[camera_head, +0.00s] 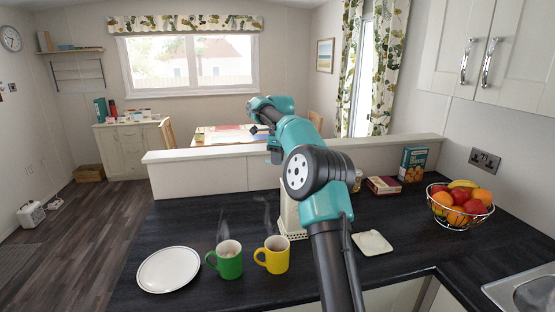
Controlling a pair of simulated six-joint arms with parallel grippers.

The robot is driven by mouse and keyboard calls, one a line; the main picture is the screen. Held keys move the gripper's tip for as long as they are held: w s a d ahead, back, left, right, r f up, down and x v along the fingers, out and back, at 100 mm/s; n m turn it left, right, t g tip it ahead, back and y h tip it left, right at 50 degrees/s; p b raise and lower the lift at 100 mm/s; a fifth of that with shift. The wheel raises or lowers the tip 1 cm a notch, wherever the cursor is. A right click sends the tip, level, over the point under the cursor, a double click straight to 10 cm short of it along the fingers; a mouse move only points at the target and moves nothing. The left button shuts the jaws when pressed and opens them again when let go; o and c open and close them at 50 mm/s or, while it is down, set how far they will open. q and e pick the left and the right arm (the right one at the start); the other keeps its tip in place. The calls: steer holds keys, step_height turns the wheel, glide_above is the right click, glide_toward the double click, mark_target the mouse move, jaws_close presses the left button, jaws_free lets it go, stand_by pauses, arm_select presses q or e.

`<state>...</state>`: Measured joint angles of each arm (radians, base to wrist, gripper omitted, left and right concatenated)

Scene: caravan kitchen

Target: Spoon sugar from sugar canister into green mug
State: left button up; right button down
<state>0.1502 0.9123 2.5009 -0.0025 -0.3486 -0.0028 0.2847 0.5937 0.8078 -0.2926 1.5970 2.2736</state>
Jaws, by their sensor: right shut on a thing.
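The green mug (228,260) stands upright on the dark counter (190,220), left of a yellow mug (275,254), with wisps of steam above. Something pale shows inside its rim. My right arm reaches in from the bottom middle and away over the counter. My right gripper (259,129) is at its far end, small and partly covered by my arm, well above and beyond the mugs. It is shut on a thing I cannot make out. A small jar (357,181) stands partly behind my arm; I cannot tell if it is the sugar canister. My left gripper is out of view.
A white plate (169,269) lies left of the mugs. A cream object (290,218) stands mostly behind my arm. A square dish (372,243), boxes (412,164) and a fruit basket (460,208) are to the right. A low wall (210,166) edges the counter's back.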

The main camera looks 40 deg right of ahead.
steer(key=s+a+n, duration=0.2)
steer(key=a+n, duration=0.1)
steer(key=a, duration=2.9)
steer(key=shift+s+a+n, duration=0.2)
steer(key=shift+a+n, duration=0.1)
steer(key=shift+a, duration=0.05)
steer(key=shift+f, duration=0.85)
steer(key=shift+f, duration=0.3)
steer(key=shift+f, duration=2.05)
steer(key=shift+f, duration=0.35)
steer(key=shift+f, duration=1.45)
